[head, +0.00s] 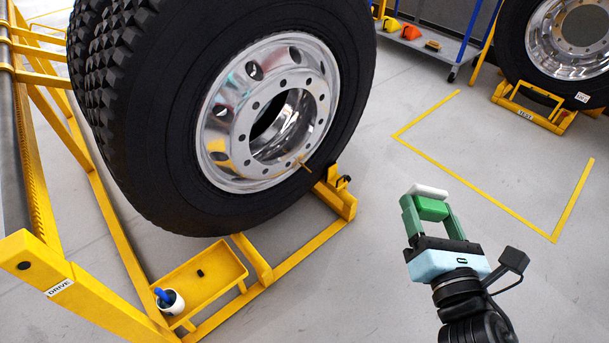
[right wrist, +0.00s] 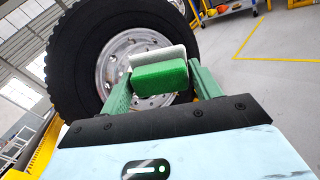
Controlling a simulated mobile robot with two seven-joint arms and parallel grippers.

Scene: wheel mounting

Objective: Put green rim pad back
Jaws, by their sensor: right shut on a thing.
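My right gripper (head: 431,214) is in the lower right of the head view, raised above the grey floor. Its green fingers are shut on the green rim pad (head: 432,207), a green block with a whitish layer on its far side. The pad also shows between the fingers in the right wrist view (right wrist: 160,76). The large tyre with a polished metal wheel (head: 226,130) stands upright in a yellow stand, left of the gripper and apart from it. My left gripper is not in view.
A yellow tray (head: 207,276) on the stand holds a small dark piece, with a white cup (head: 172,303) with something blue at its corner. Yellow floor lines (head: 480,200) mark clear floor. A second wheel (head: 568,40) and a cart (head: 430,40) stand behind.

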